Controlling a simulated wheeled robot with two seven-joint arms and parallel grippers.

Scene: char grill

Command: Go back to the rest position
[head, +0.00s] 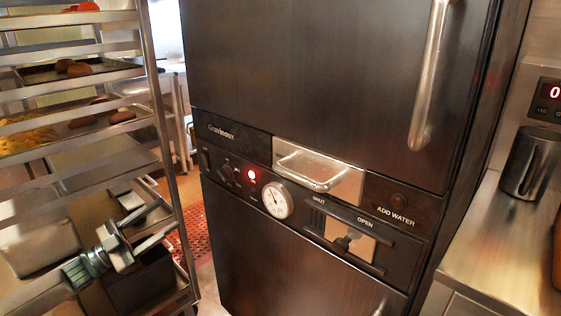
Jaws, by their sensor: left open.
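My left gripper (165,222) shows at the lower left in the head view. Its two fingers are apart and point to the right, with nothing between them. It is in front of the metal tray rack, left of the dark smoker cabinet (320,90). I cannot tell how far it is from the rack. My right gripper is not in view.
The rack (150,60) holds trays with several food pieces. The cabinet has a long upper door handle (430,75), a dial (276,200) and a lit red lamp (251,174). A steel counter (490,240) with a metal cup (530,160) stands at right.

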